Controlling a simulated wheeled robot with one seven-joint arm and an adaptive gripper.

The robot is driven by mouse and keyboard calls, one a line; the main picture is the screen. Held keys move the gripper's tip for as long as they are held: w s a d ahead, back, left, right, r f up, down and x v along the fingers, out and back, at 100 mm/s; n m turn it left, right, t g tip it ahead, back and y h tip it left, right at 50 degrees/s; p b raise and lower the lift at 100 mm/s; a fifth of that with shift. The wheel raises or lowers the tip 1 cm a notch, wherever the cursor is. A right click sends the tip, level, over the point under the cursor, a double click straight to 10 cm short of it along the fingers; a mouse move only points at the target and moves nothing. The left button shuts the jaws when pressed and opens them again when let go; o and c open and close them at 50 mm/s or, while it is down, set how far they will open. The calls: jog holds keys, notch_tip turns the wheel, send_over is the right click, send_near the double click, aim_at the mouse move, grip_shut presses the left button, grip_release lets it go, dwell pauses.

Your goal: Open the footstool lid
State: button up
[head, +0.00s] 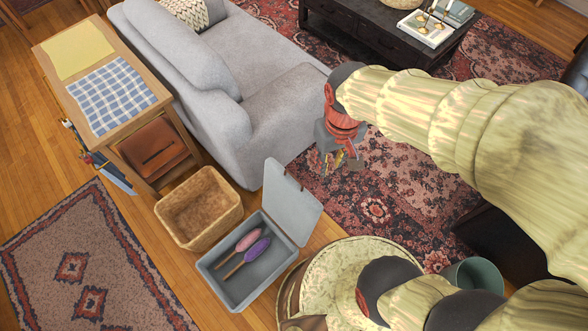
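The footstool appears to be the grey box (205,264) on the wood floor at the lower middle. Its grey lid (292,203) stands raised on the far right side, and the inside is exposed. A pink brush-like item (248,240) and a purple one (257,250) lie inside it. My gripper (339,160) is above the patterned rug, up and right of the lid and apart from it in the picture. Its fingertips are small and partly overlapped, so their opening is unclear.
A wicker basket (180,240) stands directly beside the box at its upper left. A grey sofa (270,117) is behind. A wooden side table (58,98) with cloths is at the left. A green bin (474,273) is at the lower right.

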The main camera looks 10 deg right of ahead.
jog(key=w+a+f+n+g+p, duration=0.1)
jog(key=w+a+f+n, duration=0.15)
jog(key=f, duration=0.75)
jog(key=w+a+f+n+g+p, duration=0.1)
jog(key=w+a+f, duration=0.25)
jog(key=f, duration=0.75)
jog(key=n+t, duration=0.1)
jog(key=n, duration=0.1)
send_near(294, 176)
jog(key=shift+s+f+m, duration=0.15)
jog(key=shift+s+m, duration=0.1)
jog(key=shift+s, duration=0.1)
jog(key=shift+t, duration=0.3)
jog(key=shift+w+f+b, duration=0.1)
jog(key=shift+f+b, duration=0.75)
jog(key=shift+f, duration=2.9)
jog(key=shift+c, duration=0.8)
jog(key=c, duration=0.4)
grip_shut()
